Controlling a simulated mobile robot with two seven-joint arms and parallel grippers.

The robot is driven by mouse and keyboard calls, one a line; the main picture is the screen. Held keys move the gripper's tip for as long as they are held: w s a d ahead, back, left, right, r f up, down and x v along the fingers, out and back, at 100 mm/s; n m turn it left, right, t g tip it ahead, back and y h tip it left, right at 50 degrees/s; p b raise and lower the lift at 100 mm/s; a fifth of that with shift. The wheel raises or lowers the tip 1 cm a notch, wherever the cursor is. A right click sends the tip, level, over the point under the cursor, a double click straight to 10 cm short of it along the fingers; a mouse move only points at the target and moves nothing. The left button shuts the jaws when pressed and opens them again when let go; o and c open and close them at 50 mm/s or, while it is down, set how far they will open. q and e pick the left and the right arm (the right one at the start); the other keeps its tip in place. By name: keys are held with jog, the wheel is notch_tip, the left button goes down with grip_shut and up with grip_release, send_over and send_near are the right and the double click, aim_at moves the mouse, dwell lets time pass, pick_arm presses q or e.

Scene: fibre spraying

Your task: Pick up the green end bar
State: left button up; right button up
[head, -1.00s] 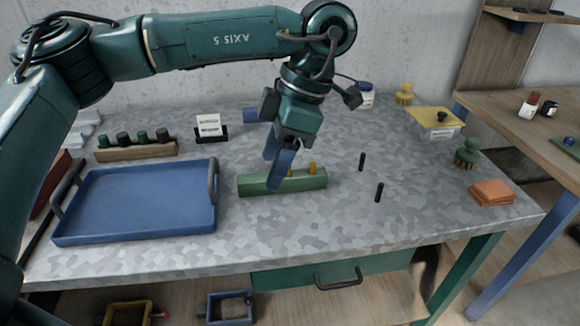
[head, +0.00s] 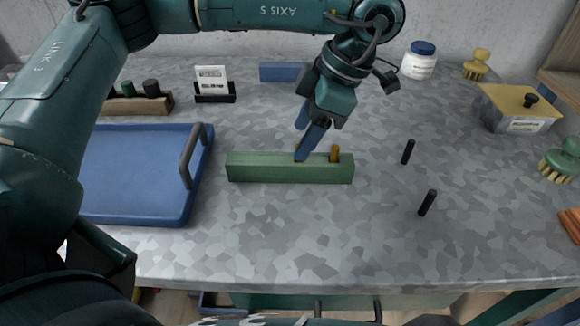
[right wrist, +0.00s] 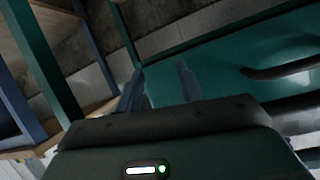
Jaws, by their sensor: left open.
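The green end bar (head: 258,170) lies on the grey patterned worktop in the head view, right of the blue tray. A brass peg (head: 335,153) stands up from its right part; another bit of brass shows by the fingertip. My left gripper (head: 302,142) is open, its blue fingers pointing down at the bar. The nearer fingertip overlaps the bar's top edge in the picture; I cannot tell whether it touches. The bar is not held. In the right wrist view, my right gripper (right wrist: 160,80) has its two fingers apart with nothing between them.
The blue tray (head: 135,208) lies left of the bar. A blue block (head: 284,72), card holder (head: 214,92) and white jar (head: 420,60) stand behind. The worktop in front is clear. A green surface fills much of the right wrist view.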

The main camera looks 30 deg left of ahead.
aim_at(289, 159)
pick_arm(q)
jog(key=x, duration=0.8)
jog(key=shift+w+d+f, duration=0.1)
jog(key=shift+w, duration=0.1)
grip_shut()
dwell(0.4)
